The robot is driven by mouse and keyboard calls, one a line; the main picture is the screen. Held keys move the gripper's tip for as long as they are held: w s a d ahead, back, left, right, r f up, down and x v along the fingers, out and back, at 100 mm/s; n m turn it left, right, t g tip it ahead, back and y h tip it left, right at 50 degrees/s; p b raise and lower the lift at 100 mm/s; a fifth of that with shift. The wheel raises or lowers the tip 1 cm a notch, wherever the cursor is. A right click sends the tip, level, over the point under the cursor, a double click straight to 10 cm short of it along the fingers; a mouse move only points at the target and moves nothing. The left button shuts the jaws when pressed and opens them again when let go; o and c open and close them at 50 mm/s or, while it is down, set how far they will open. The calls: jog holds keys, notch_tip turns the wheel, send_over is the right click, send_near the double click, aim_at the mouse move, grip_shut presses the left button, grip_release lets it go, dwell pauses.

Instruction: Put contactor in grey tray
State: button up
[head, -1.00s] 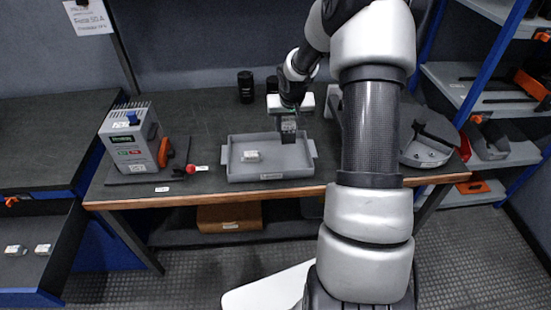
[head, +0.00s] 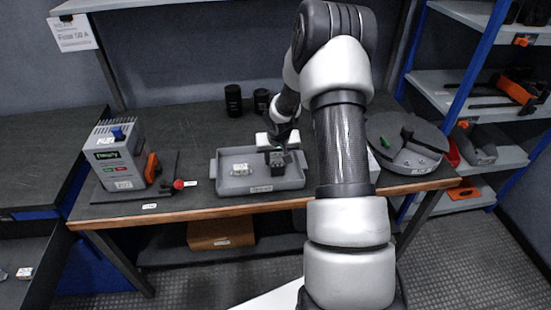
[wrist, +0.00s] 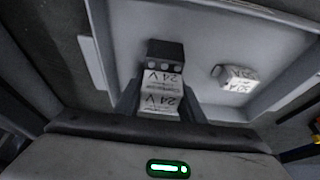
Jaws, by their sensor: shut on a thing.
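The contactor (head: 277,159) is a small block with a dark top and a pale body marked "24 V". My gripper (wrist: 160,104) is shut on it, with a finger on each side, in the wrist view. In the head view it is at the right half of the grey tray (head: 222,187), within the tray's outline. I cannot tell whether it touches the tray floor. The tray is shallow, with handles at its ends, and stands on the bench. A small white labelled part (head: 240,169) lies in its left half; it also shows in the wrist view (wrist: 237,78).
A grey device (head: 115,155) with an orange lever stands on the bench at left. Black cylinders (head: 233,100) stand behind the tray. A round grey fixture (head: 408,145) is at right. Shelving (head: 480,85) stands beyond the bench's right end.

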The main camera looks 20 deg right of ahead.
aim_at(278, 167)
jog(key=o, duration=1.3)
jog(key=shift+o, duration=0.2)
jog(key=shift+s+r+p, duration=0.1)
jog(key=shift+r+p, duration=0.25)
jog(key=shift+r, duration=0.2)
jog(key=p+v, duration=0.2)
jog(key=v, duration=0.9)
jog(key=shift+s, duration=0.2)
jog(key=shift+a, duration=0.1)
